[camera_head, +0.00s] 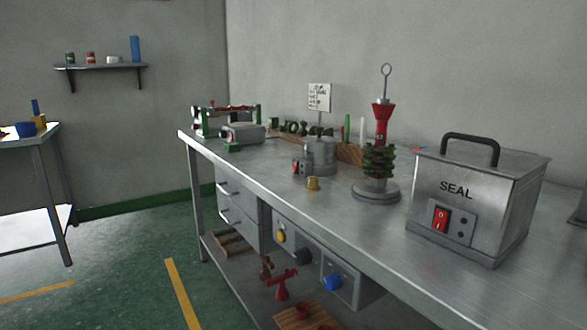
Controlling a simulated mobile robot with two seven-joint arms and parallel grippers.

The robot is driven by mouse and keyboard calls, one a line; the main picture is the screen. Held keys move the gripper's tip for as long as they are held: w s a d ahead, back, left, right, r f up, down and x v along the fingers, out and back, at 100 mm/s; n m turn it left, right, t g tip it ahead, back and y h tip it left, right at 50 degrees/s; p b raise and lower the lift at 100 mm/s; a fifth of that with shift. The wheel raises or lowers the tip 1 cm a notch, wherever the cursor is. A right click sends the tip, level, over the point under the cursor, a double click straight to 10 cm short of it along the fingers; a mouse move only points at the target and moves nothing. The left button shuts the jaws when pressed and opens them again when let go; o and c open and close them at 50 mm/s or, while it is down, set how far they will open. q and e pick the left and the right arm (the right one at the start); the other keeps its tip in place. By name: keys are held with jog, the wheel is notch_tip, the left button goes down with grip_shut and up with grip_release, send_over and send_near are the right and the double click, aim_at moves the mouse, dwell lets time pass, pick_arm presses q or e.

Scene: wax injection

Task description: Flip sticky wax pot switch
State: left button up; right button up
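A small round grey metal pot (321,158) stands on the steel bench near its middle. A small box with a red switch (296,166) sits at its front left; this looks like the sticky wax pot, but I can read no label on it. The switch's position is too small to tell. A larger metal box marked SEAL (470,200), with a black top handle, stands nearer on the right. It has its own red rocker switch (441,219) on its front. Neither of my grippers is in view.
A wax tree on a round stand (376,192) stands between the pot and the SEAL box. A small brass cup (313,184) sits before the pot. A grey device (243,133) is farther left. The bench's front edge (300,221) is mostly clear.

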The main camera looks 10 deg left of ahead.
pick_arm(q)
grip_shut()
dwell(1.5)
